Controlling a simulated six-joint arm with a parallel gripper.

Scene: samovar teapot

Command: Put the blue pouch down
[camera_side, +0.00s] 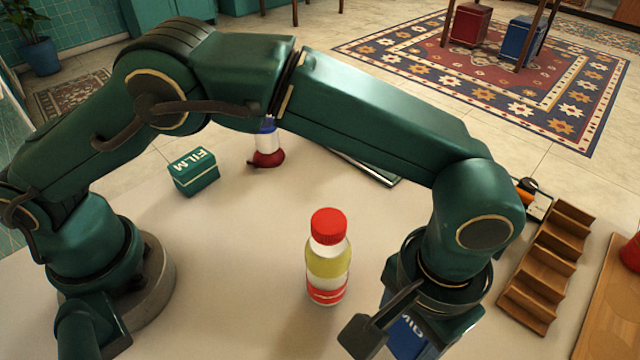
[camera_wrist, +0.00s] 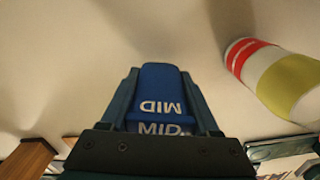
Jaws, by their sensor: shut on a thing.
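The blue pouch (camera_wrist: 161,84), marked MID in white letters, sits between the two fingers of my gripper (camera_wrist: 159,92) in the wrist view. My gripper is shut on it, with a finger along each side. In the side view the gripper (camera_side: 408,328) is low at the bottom edge, to the right of the bottle. Only part of the pouch (camera_side: 406,341) shows there behind the fingers, and its lower end is hidden. I cannot tell whether it touches the table.
A red-capped bottle (camera_side: 328,262) stands close to the left of my gripper. A green FILM box (camera_side: 195,173) and a red-based item (camera_side: 267,158) are farther back. A stepped wooden rack (camera_side: 547,268) and a wooden board (camera_side: 606,310) lie right. The table (camera_side: 235,245) is bare at centre left.

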